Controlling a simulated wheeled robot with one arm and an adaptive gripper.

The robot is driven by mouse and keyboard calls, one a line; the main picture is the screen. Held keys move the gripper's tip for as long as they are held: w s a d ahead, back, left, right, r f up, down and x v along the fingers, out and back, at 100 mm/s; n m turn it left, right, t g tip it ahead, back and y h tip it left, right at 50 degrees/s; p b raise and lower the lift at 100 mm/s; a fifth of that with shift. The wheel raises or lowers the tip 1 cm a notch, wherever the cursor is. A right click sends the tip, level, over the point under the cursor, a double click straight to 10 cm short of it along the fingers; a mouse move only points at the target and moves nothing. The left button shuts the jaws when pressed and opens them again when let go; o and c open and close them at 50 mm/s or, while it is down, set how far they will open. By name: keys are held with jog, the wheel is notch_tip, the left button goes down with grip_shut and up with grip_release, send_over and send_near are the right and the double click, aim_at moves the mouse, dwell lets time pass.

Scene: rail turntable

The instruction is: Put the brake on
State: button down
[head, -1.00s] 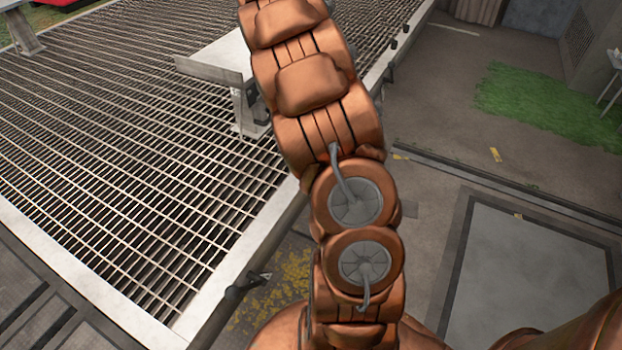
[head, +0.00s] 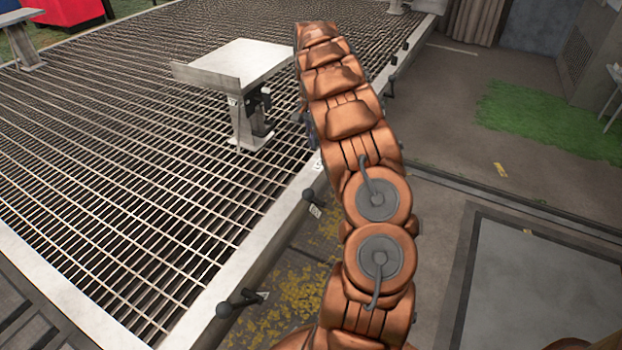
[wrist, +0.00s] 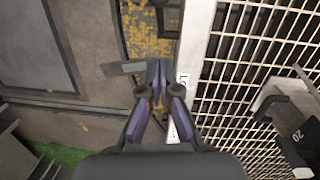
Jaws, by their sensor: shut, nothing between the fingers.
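I cannot tell which is the brake. My gripper (wrist: 157,72) is shut and empty in the wrist view, beside the pale rim (wrist: 196,45). Lettering starting "LO" (wrist: 183,79) on the rim is partly hidden by the fingers. A grey plate (wrist: 122,68) shows left of the fingertips; contact is unclear. My arm hides most of the gripper in the head view.
A metal stand with a flat top (head: 240,62) rises from the deck; a dark box marked 20 (wrist: 300,135) shows in the wrist view. More levers (head: 391,86) line the far edge. Yellow-stained ground (head: 285,300) lies beside the rim. Open floor is to the right.

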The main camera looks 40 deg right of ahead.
jog(key=shift+f, duration=0.15)
jog(key=b, duration=0.3)
send_over(309, 198)
jog(key=w+d, duration=0.4)
jog(key=d, duration=0.2)
notch_tip(309, 198, down, 10)
jog(key=f, duration=0.1)
jog(key=shift+s+a+f, duration=0.3)
jog(key=shift+a, duration=0.3)
jog(key=shift+s+a+f, duration=0.25)
jog(key=shift+a+f, duration=0.05)
jog(key=shift+a, duration=0.25)
jog(key=shift+a, duration=0.1)
